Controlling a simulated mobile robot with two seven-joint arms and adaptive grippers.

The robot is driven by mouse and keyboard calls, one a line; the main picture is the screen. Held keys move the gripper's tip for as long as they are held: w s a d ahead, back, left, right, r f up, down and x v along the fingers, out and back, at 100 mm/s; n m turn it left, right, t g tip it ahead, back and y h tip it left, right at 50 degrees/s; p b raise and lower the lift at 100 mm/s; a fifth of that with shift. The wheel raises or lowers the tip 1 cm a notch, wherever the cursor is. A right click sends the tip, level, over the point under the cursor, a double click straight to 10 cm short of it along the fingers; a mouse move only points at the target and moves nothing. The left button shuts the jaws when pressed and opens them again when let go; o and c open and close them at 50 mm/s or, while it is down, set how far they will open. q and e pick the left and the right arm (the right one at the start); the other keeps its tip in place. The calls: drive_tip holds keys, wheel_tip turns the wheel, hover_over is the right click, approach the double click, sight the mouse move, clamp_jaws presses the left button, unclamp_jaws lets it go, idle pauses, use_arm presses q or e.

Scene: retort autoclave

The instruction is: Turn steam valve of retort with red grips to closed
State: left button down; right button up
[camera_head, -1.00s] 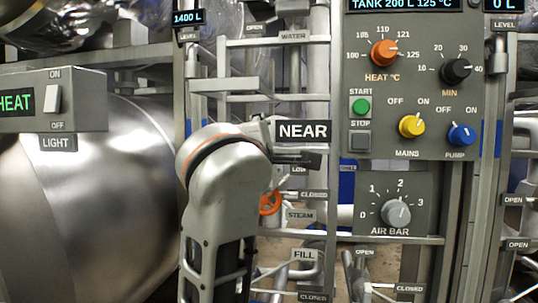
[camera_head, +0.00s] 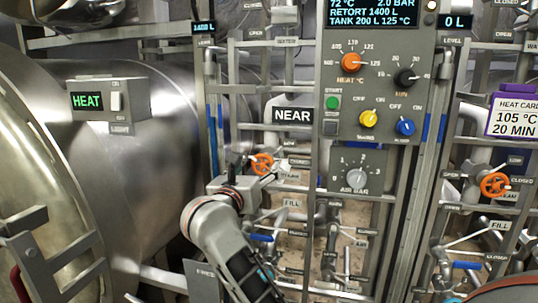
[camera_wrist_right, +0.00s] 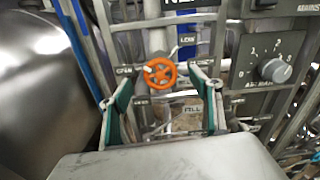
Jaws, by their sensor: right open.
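An orange steam valve wheel (camera_head: 262,164) sits on the pipework under the NEAR sign. It also shows in the right wrist view (camera_wrist_right: 160,73), between labels, with OPEN readable at its left. My right gripper (camera_wrist_right: 163,92) is open and empty, its two green-padded fingers pointing at the wheel, which appears ahead of the gap and apart from it. In the head view my right arm reaches up from below to just left of the wheel. A second orange wheel (camera_head: 495,185) is on the right pipework, beside a CLOSED label. A dark red piece shows at the lower left edge. My left gripper is not in view.
A control panel (camera_head: 330,100) with knobs and an air bar dial (camera_head: 356,177) stands right of the near wheel. A large steel vessel (camera_head: 150,170) and a HEAT box (camera_head: 110,101) are at left. Pipes and lever handles crowd the space below the wheel.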

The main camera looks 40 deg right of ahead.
sight(262, 164)
drive_tip(key=shift+w+d+f+n, duration=0.25)
drive_tip(key=shift+f+n, duration=0.05)
drive_tip(key=shift+f, duration=0.2)
drive_tip(key=x, duration=0.7)
drive_tip(key=shift+w, duration=0.15)
drive_tip(key=c, duration=1.1)
